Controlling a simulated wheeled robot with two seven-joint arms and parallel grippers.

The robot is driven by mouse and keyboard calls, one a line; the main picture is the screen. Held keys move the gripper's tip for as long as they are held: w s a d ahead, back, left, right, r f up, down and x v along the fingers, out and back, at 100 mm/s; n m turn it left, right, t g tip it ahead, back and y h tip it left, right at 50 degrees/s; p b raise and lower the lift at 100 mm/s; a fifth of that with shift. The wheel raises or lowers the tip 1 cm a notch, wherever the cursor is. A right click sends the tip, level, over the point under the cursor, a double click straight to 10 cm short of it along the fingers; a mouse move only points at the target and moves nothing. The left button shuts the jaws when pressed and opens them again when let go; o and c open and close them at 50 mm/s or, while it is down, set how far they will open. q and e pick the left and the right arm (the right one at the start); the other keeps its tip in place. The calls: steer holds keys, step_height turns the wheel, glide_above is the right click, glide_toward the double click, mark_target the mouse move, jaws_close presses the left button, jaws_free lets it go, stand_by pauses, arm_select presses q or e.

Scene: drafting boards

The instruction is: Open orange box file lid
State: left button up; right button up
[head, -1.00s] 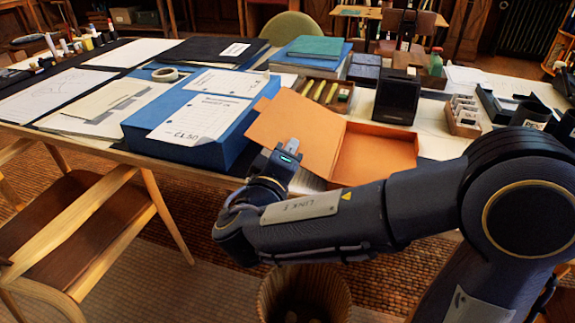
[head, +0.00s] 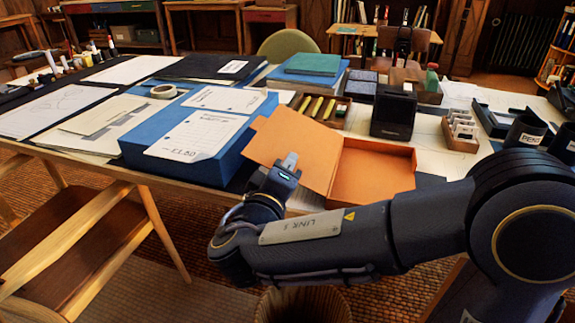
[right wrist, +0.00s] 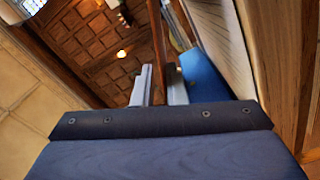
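The orange box file lies on the table, with its open tray (head: 375,178) on the right. Its lid (head: 295,143) is swung up and over to the left, tilted well away from the tray, so the inside shows. My right gripper (head: 288,163) is at the lid's near edge. In the right wrist view, the lid (right wrist: 157,45) shows as a thin brown-orange strip between the two grey fingers (right wrist: 159,88), which look closed on it. My left gripper is in neither view.
A blue box file (head: 190,150) with papers stands just left of the lid. A pen tray (head: 320,108) and a black box (head: 394,115) are behind. A chair (head: 85,235) stands at the front left, and a waste basket (head: 302,306) below the table edge.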

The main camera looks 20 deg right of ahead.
steer(key=v, duration=0.7)
steer(key=shift+s+p, duration=0.2)
steer(key=shift+p, duration=0.2)
steer(key=shift+a, duration=0.15)
steer(key=b+v, duration=0.2)
steer(key=v, duration=0.7)
stand_by(0.4)
steer(key=shift+b, duration=0.35)
